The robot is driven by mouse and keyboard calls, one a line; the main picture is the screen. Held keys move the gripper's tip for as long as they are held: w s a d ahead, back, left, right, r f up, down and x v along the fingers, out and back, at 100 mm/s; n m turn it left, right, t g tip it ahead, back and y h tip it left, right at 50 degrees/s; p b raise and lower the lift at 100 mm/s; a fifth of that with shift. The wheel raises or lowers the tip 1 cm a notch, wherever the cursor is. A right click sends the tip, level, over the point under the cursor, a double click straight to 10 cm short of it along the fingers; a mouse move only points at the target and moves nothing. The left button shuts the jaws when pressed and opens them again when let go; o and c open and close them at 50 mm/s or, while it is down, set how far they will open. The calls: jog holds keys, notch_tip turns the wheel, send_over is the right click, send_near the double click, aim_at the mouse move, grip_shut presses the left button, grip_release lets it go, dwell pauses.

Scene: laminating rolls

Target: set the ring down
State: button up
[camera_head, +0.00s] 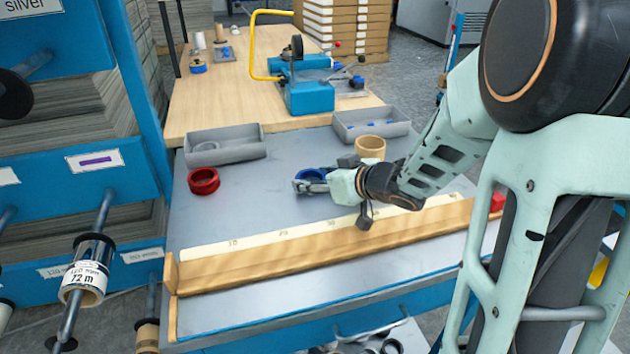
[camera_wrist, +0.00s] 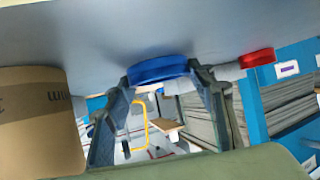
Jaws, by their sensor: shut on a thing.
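The blue ring (camera_head: 311,174) is at my gripper (camera_head: 312,186), over the middle of the grey tabletop (camera_head: 270,190). In the wrist view the blue ring (camera_wrist: 158,70) sits between the two fingertips of my gripper (camera_wrist: 160,76), which are shut on it. The ring is right at the grey surface; whether it touches it or hangs just above, I cannot tell. In the head view my fingers cover part of the ring.
A red ring (camera_head: 203,181) lies left of my gripper. A cardboard core (camera_head: 370,147) stands behind it to the right. Grey trays (camera_head: 225,150) (camera_head: 371,124) line the back edge. A wooden rail (camera_head: 320,248) with a scale runs along the front. Tabletop between red and blue rings is clear.

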jog(key=shift+f, duration=0.15)
jog(key=o, duration=0.9)
jog(key=shift+c, duration=0.2)
jog(key=shift+o, duration=0.3)
